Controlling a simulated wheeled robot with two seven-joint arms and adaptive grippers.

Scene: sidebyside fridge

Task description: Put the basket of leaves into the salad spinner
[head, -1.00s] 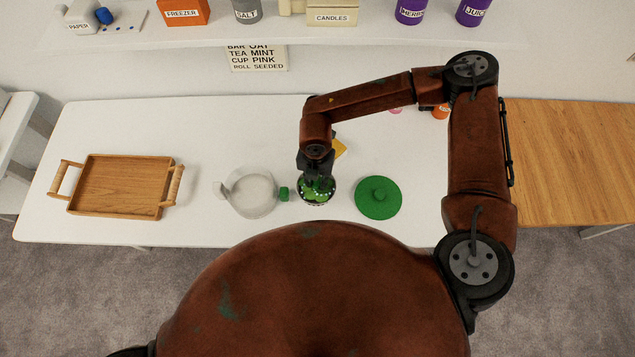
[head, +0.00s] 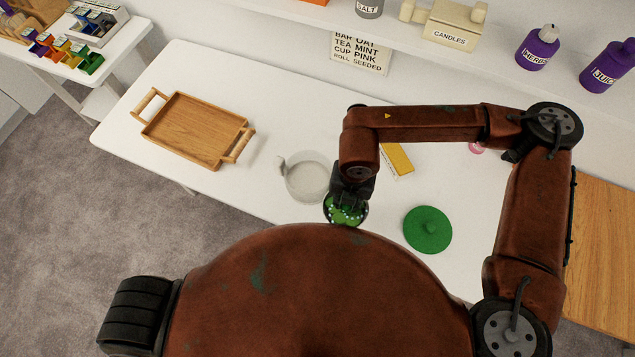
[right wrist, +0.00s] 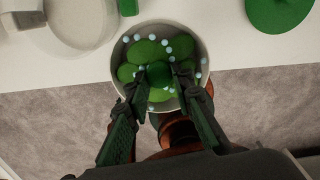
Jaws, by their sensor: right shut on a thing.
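The basket of leaves (head: 346,212) is a small round container of green leaves with pale beads. My right gripper (head: 350,192) is shut on it from above; the right wrist view shows the fingers (right wrist: 162,78) closed around a dark green piece at the middle of the basket (right wrist: 203,60). The salad spinner (head: 306,178) is a clear, empty-looking bowl, just left of and behind the basket; it also shows in the right wrist view (right wrist: 85,30). Its green lid (head: 427,229) lies on the table to the right. My left gripper is out of view.
The white table (head: 260,105) carries a wooden tray (head: 195,130) at left and a yellow item (head: 397,158) behind my right arm. In the right wrist view the basket overlaps the table's front edge. A shelf with candles (head: 452,35) and bottles runs along the back.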

